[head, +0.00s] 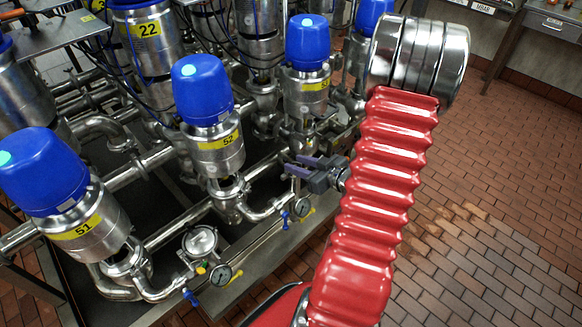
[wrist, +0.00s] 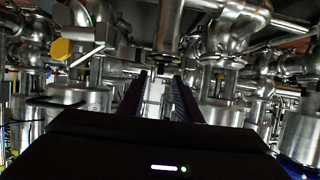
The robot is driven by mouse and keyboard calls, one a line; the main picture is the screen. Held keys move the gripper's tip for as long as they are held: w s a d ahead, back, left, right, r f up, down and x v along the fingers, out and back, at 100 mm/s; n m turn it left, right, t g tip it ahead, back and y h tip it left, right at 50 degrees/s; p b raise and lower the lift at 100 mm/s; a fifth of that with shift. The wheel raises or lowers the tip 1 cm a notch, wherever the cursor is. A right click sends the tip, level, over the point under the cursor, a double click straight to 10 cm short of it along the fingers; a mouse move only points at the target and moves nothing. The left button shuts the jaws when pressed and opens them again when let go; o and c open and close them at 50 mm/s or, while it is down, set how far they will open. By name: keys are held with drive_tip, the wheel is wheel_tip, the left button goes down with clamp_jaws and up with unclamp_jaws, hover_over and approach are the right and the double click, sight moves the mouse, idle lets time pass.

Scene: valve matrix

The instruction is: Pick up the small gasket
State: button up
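My gripper (head: 289,166) shows in the head view beside the pipework, to the right of the valve labelled 52 (head: 217,143). In the wrist view my gripper (wrist: 158,78) has its two dark fingers apart with a gap between them, so it is open. I see nothing clearly held in it. A pale, bright patch shows between the fingers, but I cannot tell what it is. I cannot make out the small gasket in either view; it may be hidden or too small to tell.
Steel valves with blue caps, such as the one labelled 51 (head: 82,228), and pipes crowd the left and middle. Pressure gauges (head: 220,275) sit low in front. The brick floor (head: 480,220) at right is clear.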

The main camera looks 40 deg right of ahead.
sight(287, 160)
drive_tip(key=shift+x, duration=2.1)
drive_tip(key=shift+c, duration=0.7)
clamp_jaws()
